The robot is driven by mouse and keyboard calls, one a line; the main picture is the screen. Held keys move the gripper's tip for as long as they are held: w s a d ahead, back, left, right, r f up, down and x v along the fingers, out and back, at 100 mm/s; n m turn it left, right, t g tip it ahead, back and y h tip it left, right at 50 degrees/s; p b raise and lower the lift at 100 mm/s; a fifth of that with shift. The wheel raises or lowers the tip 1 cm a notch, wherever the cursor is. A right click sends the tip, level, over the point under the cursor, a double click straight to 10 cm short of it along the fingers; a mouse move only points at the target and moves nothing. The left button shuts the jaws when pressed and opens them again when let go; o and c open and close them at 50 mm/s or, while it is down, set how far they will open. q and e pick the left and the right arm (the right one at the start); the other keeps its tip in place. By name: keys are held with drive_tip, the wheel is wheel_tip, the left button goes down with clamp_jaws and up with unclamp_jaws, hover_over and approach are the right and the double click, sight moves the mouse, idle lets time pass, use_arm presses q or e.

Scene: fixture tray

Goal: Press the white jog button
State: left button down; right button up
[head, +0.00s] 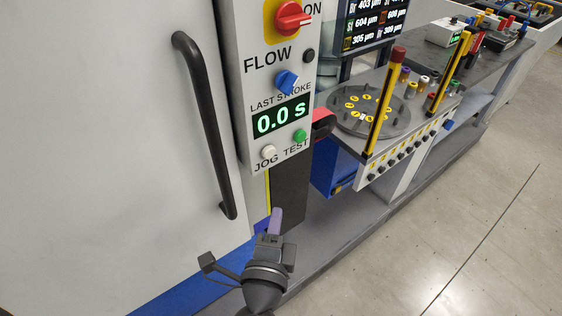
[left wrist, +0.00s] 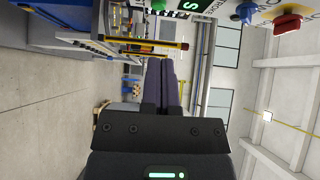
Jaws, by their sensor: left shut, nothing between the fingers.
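The white jog button (head: 268,152) is a small round pale button above the word JOG, low on the grey control panel (head: 243,80). My left gripper (head: 277,212) is below the button in the head view, with its purple-grey fingers pointing up and apart from the panel's buttons. Its fingers also show in the left wrist view (left wrist: 162,88), closed together with nothing between them. I cannot make out the jog button in the left wrist view. My right gripper is not in view.
A green TEST button (head: 299,136) sits right of the jog button, under the 0.0 s display (head: 281,116). Blue (head: 287,82) and red (head: 293,17) knobs are higher. A black door handle (head: 205,125) stands left. A round plate (head: 368,108) and yellow posts are right.

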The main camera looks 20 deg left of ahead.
use_arm(q)
drive_tip(key=shift+a, duration=0.1)
drive_tip(key=p, duration=0.1)
approach(275, 152)
drive_tip(key=w+d, duration=0.2)
drive_tip(key=w, duration=0.2)
drive_tip(key=w+a, duration=0.2)
drive_tip(key=shift+w+a+p, duration=0.15)
drive_tip(key=shift+a+p, duration=0.15)
drive_tip(key=shift+a, duration=0.05)
